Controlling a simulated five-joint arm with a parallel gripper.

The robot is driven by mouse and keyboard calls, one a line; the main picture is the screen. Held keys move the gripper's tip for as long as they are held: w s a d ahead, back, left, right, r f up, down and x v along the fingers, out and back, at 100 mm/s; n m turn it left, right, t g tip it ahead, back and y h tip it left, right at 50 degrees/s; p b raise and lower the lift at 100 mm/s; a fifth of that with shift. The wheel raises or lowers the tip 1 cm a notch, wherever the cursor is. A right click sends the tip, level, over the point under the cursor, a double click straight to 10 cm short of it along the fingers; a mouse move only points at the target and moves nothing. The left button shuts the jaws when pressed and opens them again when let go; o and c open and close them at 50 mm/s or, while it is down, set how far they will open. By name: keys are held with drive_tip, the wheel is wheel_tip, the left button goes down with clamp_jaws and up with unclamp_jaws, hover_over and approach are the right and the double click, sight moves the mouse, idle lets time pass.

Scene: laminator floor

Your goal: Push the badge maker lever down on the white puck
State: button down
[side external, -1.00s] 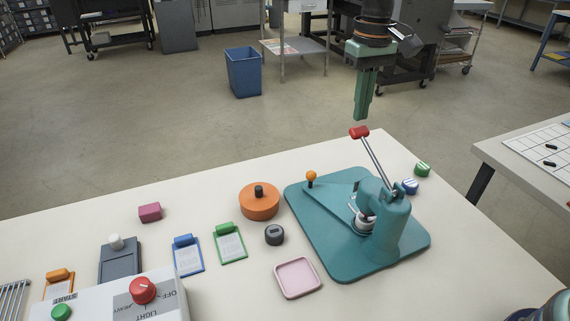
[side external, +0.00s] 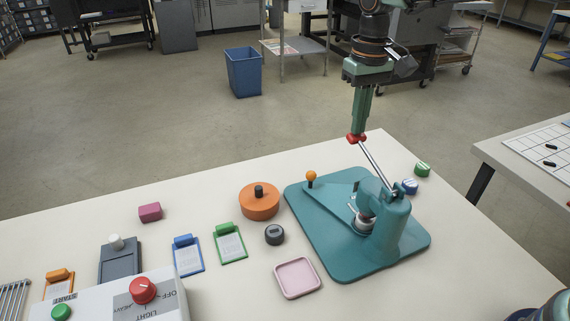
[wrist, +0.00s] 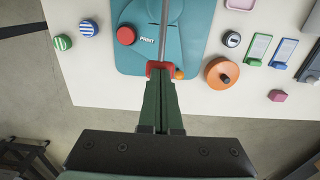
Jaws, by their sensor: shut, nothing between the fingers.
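The teal badge maker (side external: 330,245) stands on the right part of the table. Its metal lever (side external: 375,165) is raised at a slant and ends in a red grip (side external: 352,139). The white puck (side external: 366,222) sits under the press head, partly hidden by it. My gripper (side external: 359,133) is shut and empty, pointing down, with its fingertips at the red grip, apparently touching it from above. In the wrist view the shut fingertips (wrist: 161,76) overlap the red grip (wrist: 152,65), and the lever rod (wrist: 163,25) runs away from them.
An orange round container (side external: 259,203), a dark dial (side external: 275,235) and a pink tray (side external: 297,278) lie left of the badge maker. An orange ball knob (side external: 311,176) stands on its base. Green (side external: 422,169) and blue (side external: 410,187) striped pieces lie to the right.

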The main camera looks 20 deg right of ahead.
wheel_tip(320, 180, down, 6)
drive_tip(key=shift+f, duration=0.2)
idle(1.0)
drive_tip(key=shift+r, duration=5.6)
drive_tip(key=shift+s+d+r, duration=0.15)
drive_tip(key=shift+s+d, duration=0.05)
drive_tip(key=s+d+t, duration=0.2)
drive_tip(key=s+d, duration=0.3)
drive_tip(key=s, duration=0.3)
drive_tip(key=s+d+f+t, duration=0.1)
drive_tip(key=s+d+t, duration=0.2)
drive_tip(key=s+d, duration=0.2)
drive_tip(key=s, duration=0.3)
drive_tip(key=shift+s+d+t, duration=0.3)
drive_tip(key=shift+s, duration=0.1)
